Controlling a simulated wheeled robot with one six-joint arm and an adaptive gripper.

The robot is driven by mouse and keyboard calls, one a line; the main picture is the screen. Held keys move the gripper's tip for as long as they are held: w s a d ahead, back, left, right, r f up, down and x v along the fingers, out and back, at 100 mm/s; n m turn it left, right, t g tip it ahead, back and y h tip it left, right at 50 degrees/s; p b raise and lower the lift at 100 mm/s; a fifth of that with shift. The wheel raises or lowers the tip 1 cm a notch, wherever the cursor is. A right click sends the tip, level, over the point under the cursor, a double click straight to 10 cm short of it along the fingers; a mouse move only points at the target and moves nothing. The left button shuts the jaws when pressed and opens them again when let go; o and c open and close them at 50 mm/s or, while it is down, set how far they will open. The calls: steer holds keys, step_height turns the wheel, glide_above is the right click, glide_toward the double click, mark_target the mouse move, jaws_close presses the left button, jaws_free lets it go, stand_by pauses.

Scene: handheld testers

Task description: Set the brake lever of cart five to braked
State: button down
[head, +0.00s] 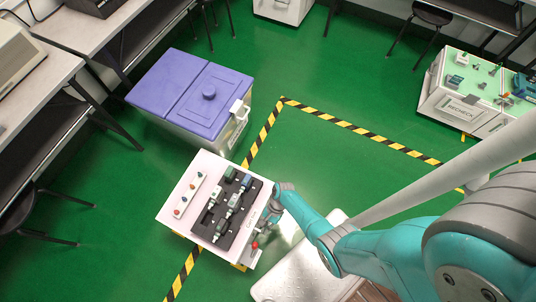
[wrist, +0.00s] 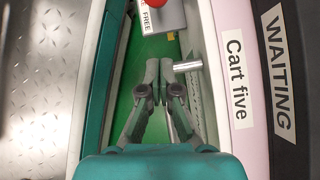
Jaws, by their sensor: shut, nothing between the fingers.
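Cart five (head: 180,212) is the pale pink cart in the lower middle of the head view; its name label (wrist: 238,78) shows in the wrist view. The brake lever's red knob (head: 254,245) is at the cart's near right side. In the wrist view the red knob (wrist: 155,2) is cut by the top edge, above a grey plate (wrist: 171,17) with a FREE label. My gripper (wrist: 159,68) is shut and empty, below that plate and apart from the knob. A short silver rod (wrist: 188,66) lies just right of the fingertips; I cannot tell whether they touch.
A black tray (head: 207,228) with several testers and a white strip with coloured buttons (head: 189,194) lie on the cart. A purple-lidded bin (head: 180,85) stands behind it. A RECHECK cart (head: 455,105) is at the far right. Green floor (head: 330,165) with striped tape is open between.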

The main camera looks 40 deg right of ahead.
steer(key=shift+s+a+f, duration=0.2)
steer(key=shift+a+f, duration=0.2)
steer(key=shift+f, duration=0.1)
steer(key=shift+s+a+r, duration=0.15)
steer(key=shift+a+r, duration=0.1)
steer(key=shift+a, duration=0.35)
steer(key=shift+s+a+r, duration=0.1)
steer(key=shift+a+r, duration=0.2)
steer(key=shift+a, duration=0.3)
steer(key=shift+s+a+r, duration=0.15)
steer(key=shift+a+r, duration=0.1)
steer(key=shift+a, duration=0.35)
steer(key=shift+a, duration=0.1)
